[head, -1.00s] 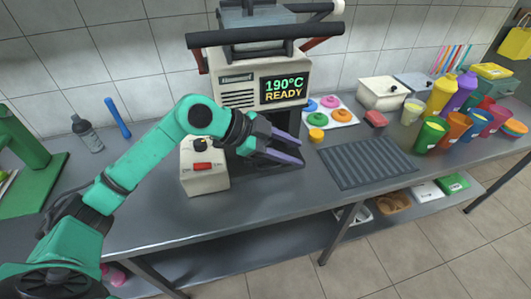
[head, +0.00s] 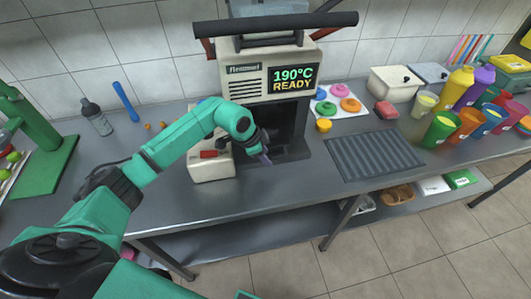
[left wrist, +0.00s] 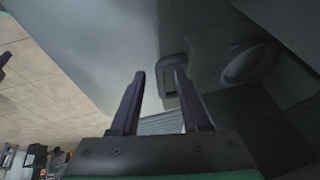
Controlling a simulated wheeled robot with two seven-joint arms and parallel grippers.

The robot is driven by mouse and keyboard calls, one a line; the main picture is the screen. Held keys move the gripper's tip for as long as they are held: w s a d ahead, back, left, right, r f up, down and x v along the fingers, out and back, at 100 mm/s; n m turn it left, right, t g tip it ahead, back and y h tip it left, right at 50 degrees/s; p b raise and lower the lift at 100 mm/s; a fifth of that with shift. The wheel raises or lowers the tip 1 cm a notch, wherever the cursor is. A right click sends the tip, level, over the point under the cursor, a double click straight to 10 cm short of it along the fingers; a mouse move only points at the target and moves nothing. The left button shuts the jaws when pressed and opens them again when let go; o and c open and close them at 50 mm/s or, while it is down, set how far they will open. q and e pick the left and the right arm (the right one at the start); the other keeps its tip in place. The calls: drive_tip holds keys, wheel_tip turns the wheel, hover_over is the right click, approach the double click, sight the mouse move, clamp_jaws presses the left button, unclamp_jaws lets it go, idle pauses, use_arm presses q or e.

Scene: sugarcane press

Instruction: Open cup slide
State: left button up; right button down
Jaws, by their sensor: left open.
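The press (head: 242,82) stands at the back of the counter, with a lit display reading 190°C READY. Its dark lower opening is partly hidden behind my left arm. My left gripper (head: 267,158) is in front of this opening, low over the counter. In the left wrist view the open, empty left gripper (left wrist: 160,74) points at a grey part with a handle-like frame (left wrist: 171,80) and a round ring (left wrist: 248,66). This looks like the cup slide, but I cannot be sure. The frame is close to the right fingertip; contact cannot be told. My right gripper is out of view.
A cream box with a red switch (head: 210,165) stands left of the gripper. A ribbed grey mat (head: 375,155) lies to the right. Several colored cups and bottles stand further right. A green stand (head: 45,160) is at the far left. The front counter strip is clear.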

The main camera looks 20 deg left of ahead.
use_arm(q)
clamp_jaws()
drive_tip(key=shift+w, duration=0.1)
idle(1.3)
